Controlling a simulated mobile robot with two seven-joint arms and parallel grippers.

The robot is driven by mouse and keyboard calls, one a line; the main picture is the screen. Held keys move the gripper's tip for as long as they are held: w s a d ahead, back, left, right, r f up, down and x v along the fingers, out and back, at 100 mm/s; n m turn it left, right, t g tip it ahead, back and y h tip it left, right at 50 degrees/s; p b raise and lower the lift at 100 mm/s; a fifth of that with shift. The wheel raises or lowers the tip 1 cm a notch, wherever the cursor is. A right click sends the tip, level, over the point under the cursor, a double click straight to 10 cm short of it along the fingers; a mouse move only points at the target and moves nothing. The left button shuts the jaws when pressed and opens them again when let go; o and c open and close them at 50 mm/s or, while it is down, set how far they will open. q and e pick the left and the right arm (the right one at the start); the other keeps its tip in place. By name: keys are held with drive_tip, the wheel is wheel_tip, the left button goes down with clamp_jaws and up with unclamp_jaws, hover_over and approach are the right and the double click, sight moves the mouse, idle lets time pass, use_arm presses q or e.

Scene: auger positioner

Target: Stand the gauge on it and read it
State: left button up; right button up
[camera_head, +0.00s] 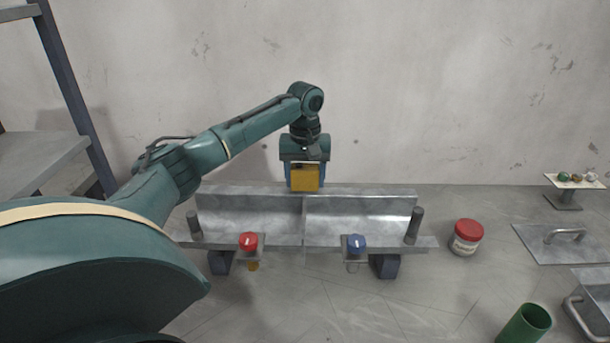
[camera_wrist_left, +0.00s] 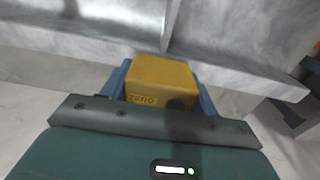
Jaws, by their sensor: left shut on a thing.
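A yellow box-shaped gauge (camera_head: 305,178) is between the fingers of my left gripper (camera_head: 305,164), which is shut on it. In the left wrist view the gauge (camera_wrist_left: 160,84) shows a "ZERO" label and a dark round button, held between blue fingers (camera_wrist_left: 160,92). The gauge is at the back edge of a grey metal trough-like positioner (camera_head: 350,216). I cannot tell whether it touches the metal. The positioner has a red knob (camera_head: 248,241) at front left and a blue knob (camera_head: 356,243) at front right. The gauge's readout is not visible. My right gripper is not in view.
Dark posts (camera_head: 413,226) stand at the positioner's ends. To the right are a red-lidded jar (camera_head: 466,237), a green cylinder (camera_head: 525,326), a metal plate with a handle (camera_head: 575,245) and a small stand (camera_head: 564,200). A wall is close behind; a shelf (camera_head: 45,160) is at left.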

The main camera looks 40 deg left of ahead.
sight(305, 167)
use_arm(q)
drive_tip(key=shift+f, duration=0.45)
drive_tip(key=o, duration=1.2)
drive_tip(key=shift+r, duration=0.1)
wheel_tip(305, 167, up, 13)
drive_tip(key=shift+r, duration=0.1)
